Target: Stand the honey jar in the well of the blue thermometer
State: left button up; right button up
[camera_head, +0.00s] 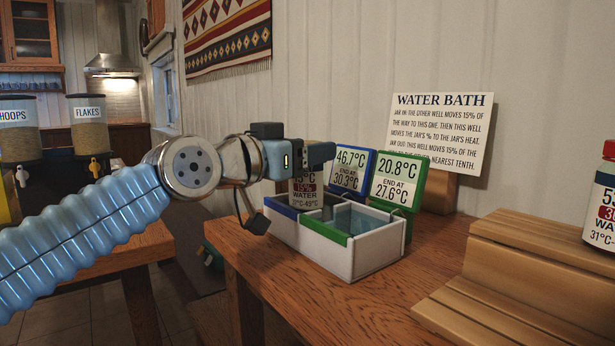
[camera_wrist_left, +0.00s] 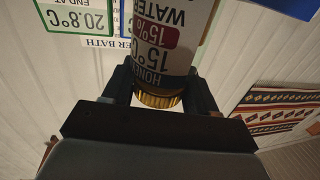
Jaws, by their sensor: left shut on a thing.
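The honey jar (camera_head: 305,188) has a white label reading 15°C and 15% WATER. In the left wrist view the honey jar (camera_wrist_left: 163,60) shows the word HONEY and a gold lid. My left gripper (camera_head: 318,154) is shut on it near the lid. The jar is upright at the blue-rimmed well (camera_head: 281,207) of the white water bath (camera_head: 372,254). I cannot tell whether its base touches the well floor. The blue thermometer (camera_head: 351,170) reads 46.7°C, END AT 30.3°C, and stands behind the bath, partly hidden by the gripper. My right gripper is not in view.
The green thermometer (camera_head: 398,181) stands behind the green-rimmed well (camera_head: 322,230), which holds water. A WATER BATH sign (camera_head: 438,133) is at the back. Wooden steps (camera_head: 540,262) and a red-lidded jar (camera_head: 601,205) are on the right. Bare table (camera_head: 300,300) lies in front.

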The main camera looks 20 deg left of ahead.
aim_at(309, 178)
pick_arm(q)
jog(key=shift+w+f+b, duration=0.15)
jog(key=shift+f+b, duration=0.05)
jog(key=shift+f, duration=0.7)
jog(key=shift+w+f+b, duration=0.1)
jog(key=shift+f+b, duration=0.1)
jog(key=shift+f, duration=0.7)
jog(key=shift+d+f+b, duration=0.2)
jog(key=shift+f+b, duration=0.65)
jog(key=shift+f, duration=0.05)
jog(key=o, duration=1.2)
jog(key=shift+f, duration=0.15)
jog(key=shift+w+r+p, duration=0.1)
jog(key=shift+r+p, duration=0.5)
jog(key=shift+p, duration=0.1)
jog(key=shift+s+a+r, duration=0.1)
jog(key=shift+s+a, duration=0.15)
jog(key=shift+a, duration=0.1)
jog(key=v, duration=1.1)
jog(key=shift+s+r+b, duration=0.3)
